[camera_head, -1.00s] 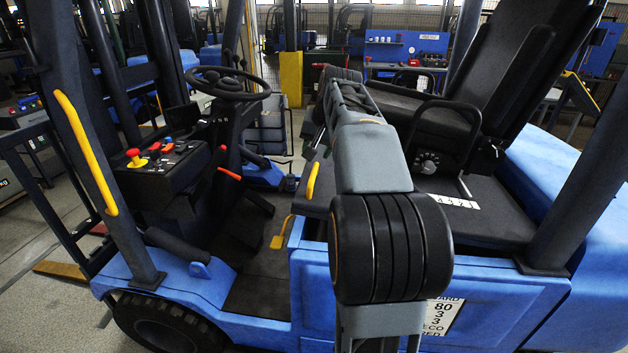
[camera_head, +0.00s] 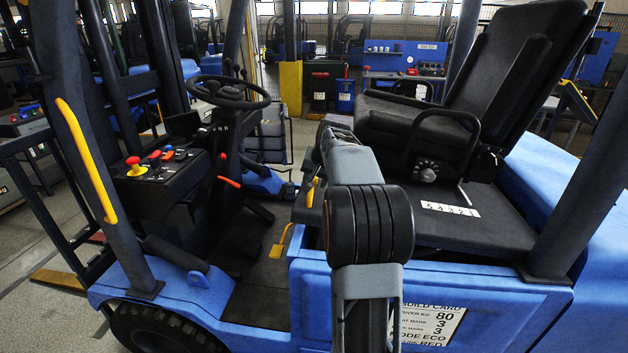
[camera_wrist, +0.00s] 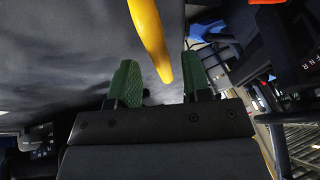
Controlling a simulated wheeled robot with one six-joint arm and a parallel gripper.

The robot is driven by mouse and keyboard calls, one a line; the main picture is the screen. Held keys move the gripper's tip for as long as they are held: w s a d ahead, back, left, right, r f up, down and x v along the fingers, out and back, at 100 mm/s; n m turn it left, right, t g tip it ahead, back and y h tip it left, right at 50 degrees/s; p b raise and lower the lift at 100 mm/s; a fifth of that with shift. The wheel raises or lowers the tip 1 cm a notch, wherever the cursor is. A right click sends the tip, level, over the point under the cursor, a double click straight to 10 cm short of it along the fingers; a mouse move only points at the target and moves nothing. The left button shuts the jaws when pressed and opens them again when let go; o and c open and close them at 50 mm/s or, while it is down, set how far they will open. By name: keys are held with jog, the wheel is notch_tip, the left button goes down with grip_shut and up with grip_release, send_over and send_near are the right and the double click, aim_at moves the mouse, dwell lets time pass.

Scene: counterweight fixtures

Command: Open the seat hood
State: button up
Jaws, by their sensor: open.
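The seat hood (camera_head: 465,229) is the dark flat deck under the black seat (camera_head: 500,75) of a blue forklift. It lies flat and looks shut. A yellow handle (camera_head: 311,191) shows at its front left edge, partly behind my arm. In the wrist view the yellow handle (camera_wrist: 149,38) hangs down from the top, its lower end between the green fingers. My gripper (camera_wrist: 160,82) is open, with one finger on each side of the handle. I cannot tell whether a finger touches it. In the head view my gripper is hidden behind my forearm.
The steering wheel (camera_head: 229,92) and a control box (camera_head: 158,180) with a red knob stand left of the hood. A dark post (camera_head: 580,180) rises at right. A yellow grab bar (camera_head: 86,160) is on the left post. A build card (camera_head: 430,325) is on the blue side.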

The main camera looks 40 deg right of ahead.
jog(key=shift+w+f, duration=0.3)
jog(key=shift+f, duration=0.25)
grip_shut()
